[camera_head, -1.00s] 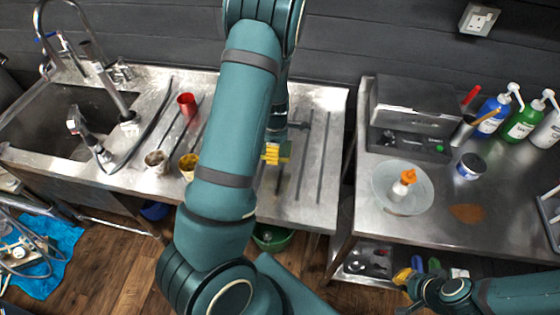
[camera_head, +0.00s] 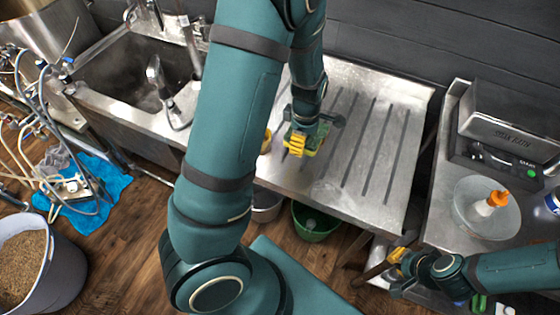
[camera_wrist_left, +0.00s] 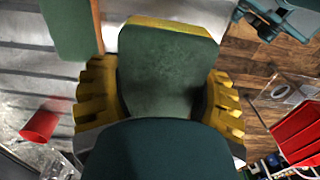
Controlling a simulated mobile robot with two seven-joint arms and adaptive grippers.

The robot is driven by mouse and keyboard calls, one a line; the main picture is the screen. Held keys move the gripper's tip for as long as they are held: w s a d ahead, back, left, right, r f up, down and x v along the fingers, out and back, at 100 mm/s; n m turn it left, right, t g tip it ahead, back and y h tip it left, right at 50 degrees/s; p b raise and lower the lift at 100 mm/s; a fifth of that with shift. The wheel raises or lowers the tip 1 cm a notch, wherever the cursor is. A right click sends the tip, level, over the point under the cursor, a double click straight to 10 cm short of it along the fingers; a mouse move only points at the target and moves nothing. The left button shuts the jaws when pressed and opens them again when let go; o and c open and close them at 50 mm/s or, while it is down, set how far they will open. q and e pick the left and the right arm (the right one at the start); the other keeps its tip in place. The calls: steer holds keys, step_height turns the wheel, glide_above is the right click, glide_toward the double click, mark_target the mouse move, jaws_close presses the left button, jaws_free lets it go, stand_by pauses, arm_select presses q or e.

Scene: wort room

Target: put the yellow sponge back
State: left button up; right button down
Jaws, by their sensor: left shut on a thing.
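The yellow sponge (camera_wrist_left: 168,75) fills the middle of the left wrist view, its dark green scouring face toward the camera and a yellow edge along the top. My left gripper (camera_wrist_left: 160,100) has its ribbed yellow fingers on both sides of the sponge and is shut on it. In the head view my left gripper (camera_head: 302,142) is over the front of the grooved steel drainboard (camera_head: 375,165); whether the sponge touches the board is unclear. My right gripper (camera_head: 398,262) is low by the right bench, its jaw opening too small to judge.
The sink (camera_head: 130,70) lies left of the drainboard, partly behind my left arm. A red cup (camera_wrist_left: 40,122) shows on the steel. A green bucket (camera_head: 315,222) stands below. The drainboard's right side is clear.

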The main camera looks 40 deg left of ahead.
arm_select(q)
steer(key=shift+s+f, duration=0.1)
steer(key=shift+s, duration=0.05)
steer(key=b, duration=0.2)
glide_above(299, 163)
step_height(299, 163, down, 5)
steer(key=shift+d+f, duration=0.1)
steer(key=shift+f, duration=2.25)
steer(key=shift+f+b, duration=0.2)
steer(key=shift+b, duration=0.15)
steer(key=o, duration=1.3)
steer(key=shift+c, duration=0.2)
steer(key=shift+r, duration=0.15)
